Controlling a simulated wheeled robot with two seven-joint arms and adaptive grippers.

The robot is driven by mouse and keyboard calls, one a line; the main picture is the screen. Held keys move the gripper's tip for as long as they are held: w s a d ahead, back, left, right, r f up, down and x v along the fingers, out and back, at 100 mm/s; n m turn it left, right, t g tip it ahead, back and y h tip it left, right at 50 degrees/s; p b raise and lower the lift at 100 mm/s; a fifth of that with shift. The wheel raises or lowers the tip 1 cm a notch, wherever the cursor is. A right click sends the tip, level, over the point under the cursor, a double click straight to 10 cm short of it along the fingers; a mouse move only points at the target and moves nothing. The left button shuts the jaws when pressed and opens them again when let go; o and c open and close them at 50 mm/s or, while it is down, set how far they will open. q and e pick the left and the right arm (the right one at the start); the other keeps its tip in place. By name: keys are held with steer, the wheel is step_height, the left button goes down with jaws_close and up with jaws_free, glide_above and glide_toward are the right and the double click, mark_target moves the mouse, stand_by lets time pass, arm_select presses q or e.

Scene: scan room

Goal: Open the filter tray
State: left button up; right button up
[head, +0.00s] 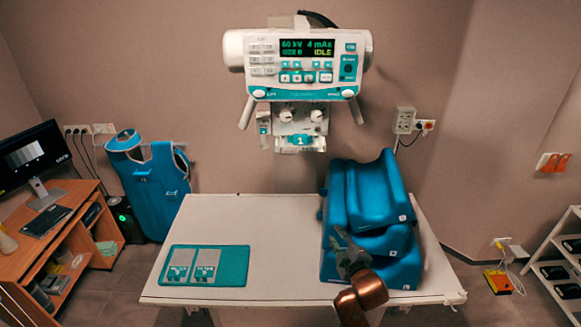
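The X-ray head (300,65) hangs over the table, its display reading 60 kV, 4 mAs and IDLE. Below it is the collimator block (297,115) with two round knobs. A teal part marked 1 (300,140) is at its lower front; I cannot tell for certain whether this is the filter tray or how far it is out. My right gripper (342,240) is low at the right, in front of the blue cushions and well below the collimator. It appears empty; its finger gap is not clear. My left gripper is out of view.
Blue cushions (378,212) are stacked on the right of the white table (270,225). A teal mat (233,278) with two labelled grey plates (206,267) lies at the left. The table's middle is clear. A desk with a monitor (32,155) stands left.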

steer(key=w+a+r+n+t+y, duration=0.1)
steer(key=w+a+r+n, duration=0.1)
steer(key=w+a+r, duration=0.3)
steer(key=w+a+r+n+t+y, duration=0.1)
steer(key=a+r+n, duration=0.2)
steer(key=r, duration=0.5)
steer(key=n+t+y, duration=0.1)
steer(key=n+y, duration=0.2)
glide_toward(289, 154)
steer(key=w, duration=0.2)
steer(key=shift+n, duration=0.3)
steer(key=p+x, duration=0.1)
steer(key=x, duration=0.3)
steer(key=p+x, duration=0.1)
steer(key=x, duration=0.3)
steer(key=shift+s+a, duration=0.25)
steer(key=shift+a, duration=0.15)
steer(key=shift+w+a+p, duration=0.15)
steer(key=shift+w+p, duration=0.15)
steer(key=shift+w, duration=0.05)
steer(key=shift+c, duration=0.5)
steer(key=c, duration=0.5)
steer(key=shift+r, duration=0.1)
jaws_close()
